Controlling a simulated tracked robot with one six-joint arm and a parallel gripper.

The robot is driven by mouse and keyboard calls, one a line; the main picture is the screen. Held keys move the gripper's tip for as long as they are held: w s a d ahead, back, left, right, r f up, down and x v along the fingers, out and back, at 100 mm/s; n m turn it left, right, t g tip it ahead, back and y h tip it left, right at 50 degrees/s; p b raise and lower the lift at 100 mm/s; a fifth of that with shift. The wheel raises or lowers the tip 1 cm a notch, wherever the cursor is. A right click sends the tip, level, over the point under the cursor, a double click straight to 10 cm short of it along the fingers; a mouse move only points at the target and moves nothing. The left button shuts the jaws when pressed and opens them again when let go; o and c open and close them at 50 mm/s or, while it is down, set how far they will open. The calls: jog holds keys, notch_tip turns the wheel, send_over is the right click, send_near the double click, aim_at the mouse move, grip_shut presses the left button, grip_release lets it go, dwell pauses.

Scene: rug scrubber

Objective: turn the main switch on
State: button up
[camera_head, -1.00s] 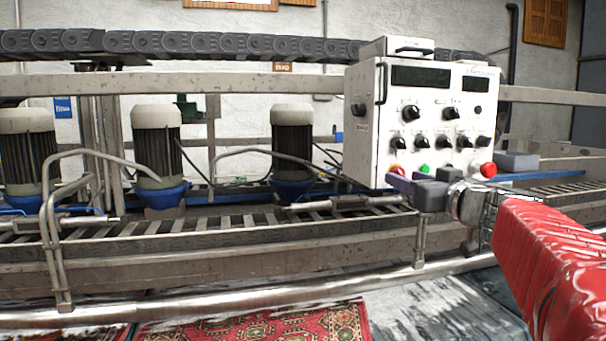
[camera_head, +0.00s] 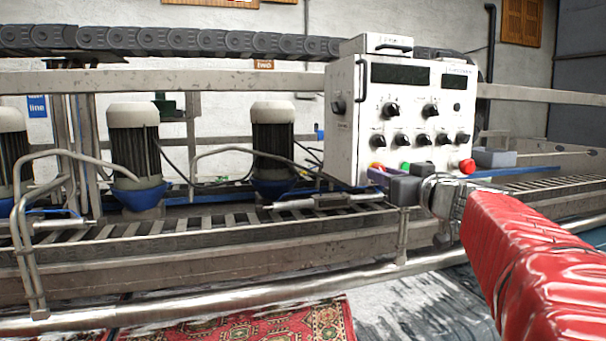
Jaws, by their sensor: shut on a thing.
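The white control box (camera_head: 343,150) stands on the machine frame right of centre. A black rotary knob (camera_head: 338,106) is on its left side face; I cannot read a label marking it as the main switch. Several black knobs (camera_head: 391,109) are on the front, above a green button (camera_head: 405,166) and a red button (camera_head: 467,166). My gripper (camera_head: 388,181) is in front of the box's lower edge, below and right of the side knob and apart from it. It appears shut on a small purplish piece (camera_head: 377,176), whose shape is unclear. It partly covers the bottom row.
Several motors with blue bases (camera_head: 273,187) stand on the slatted conveyor (camera_head: 170,228) to the left. Bent metal pipes (camera_head: 30,230) rise at the front left. A long rail (camera_head: 200,299) runs along the front. Red rugs (camera_head: 270,320) lie below.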

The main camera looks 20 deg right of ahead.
jog(key=shift+c, duration=1)
jog(key=shift+m, duration=8)
jog(key=o, duration=1)
jog(key=shift+o, duration=0.2)
